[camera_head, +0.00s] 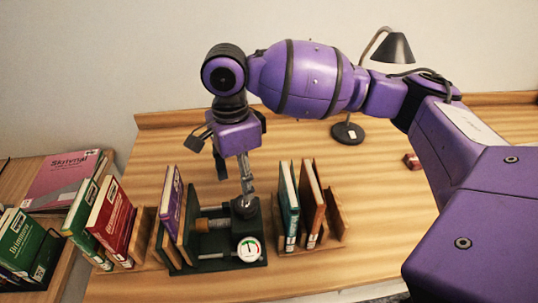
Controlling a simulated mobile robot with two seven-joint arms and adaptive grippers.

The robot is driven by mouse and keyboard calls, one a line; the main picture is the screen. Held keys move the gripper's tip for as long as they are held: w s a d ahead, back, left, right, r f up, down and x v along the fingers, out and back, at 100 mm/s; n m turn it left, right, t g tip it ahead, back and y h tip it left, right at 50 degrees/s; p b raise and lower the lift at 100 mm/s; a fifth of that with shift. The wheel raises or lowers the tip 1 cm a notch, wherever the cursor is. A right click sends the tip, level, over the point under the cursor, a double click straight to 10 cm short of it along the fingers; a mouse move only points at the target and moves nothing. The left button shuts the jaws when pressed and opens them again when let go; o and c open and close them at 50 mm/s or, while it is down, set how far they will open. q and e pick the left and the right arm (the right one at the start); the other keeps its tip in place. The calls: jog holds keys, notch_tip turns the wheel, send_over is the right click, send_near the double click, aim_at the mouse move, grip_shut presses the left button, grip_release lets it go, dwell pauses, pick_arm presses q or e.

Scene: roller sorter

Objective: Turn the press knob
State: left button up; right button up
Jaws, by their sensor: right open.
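A dark green book press (225,263) stands on the wooden desk. A round white dial gauge (249,249) is on its front right corner. A dark grey knob (243,209) is at the press's right end, at the end of its screw. My right gripper (247,188) points down just above the knob, fingers close to it. It is open, and I cannot tell whether it touches the knob. A purple book (171,203) and green boards stand upright at the left side of the press. My left gripper is not in view.
Teal and brown books stand in a wooden rack (336,217) right of the press. Red and green books (109,213) stand at the left. A dark lamp (347,133) stands at the back.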

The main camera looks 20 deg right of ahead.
aim_at(245, 204)
jog(key=shift+w+r, duration=0.15)
jog(key=shift+r, duration=0.05)
jog(key=f, duration=0.1)
jog(key=s+f, duration=0.2)
jog(key=f, duration=0.1)
jog(key=shift+f, duration=1.6)
jog(key=shift+w, duration=0.1)
jog(key=shift+c, duration=1.8)
jog(key=c, duration=0.7)
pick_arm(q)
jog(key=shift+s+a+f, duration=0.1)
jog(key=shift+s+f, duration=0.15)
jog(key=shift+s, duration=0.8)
pick_arm(e)
jog(key=shift+c, duration=0.2)
